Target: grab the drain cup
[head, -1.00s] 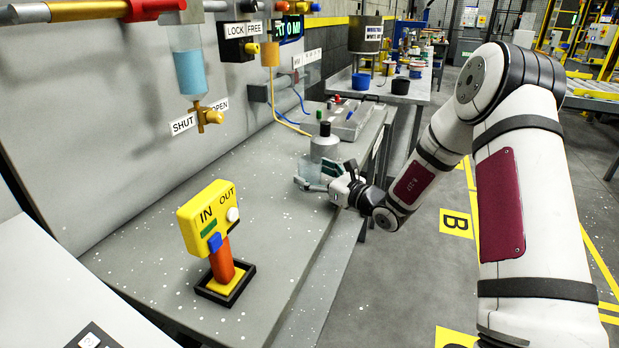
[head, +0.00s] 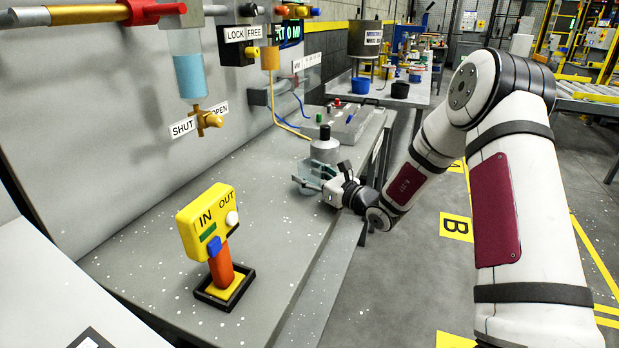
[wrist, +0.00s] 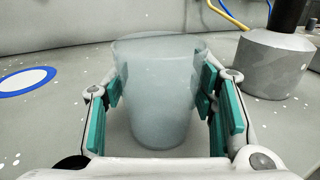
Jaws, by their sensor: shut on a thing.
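The drain cup (wrist: 155,95) is a clear, frosted tapered cup, upright in the middle of the wrist view. My gripper (wrist: 160,100) has its teal finger pads against the cup's left and right sides and is shut on it. In the head view my gripper (head: 316,180) is low over the far part of the grey bench, and the cup is hard to make out between the fingers.
A grey canister (head: 324,150) with a dark top stands just behind my gripper; it also shows at right in the wrist view (wrist: 272,68). A blue ring mark (wrist: 25,80) lies at left. A yellow IN/OUT device (head: 208,222) stands on the near bench (head: 150,265).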

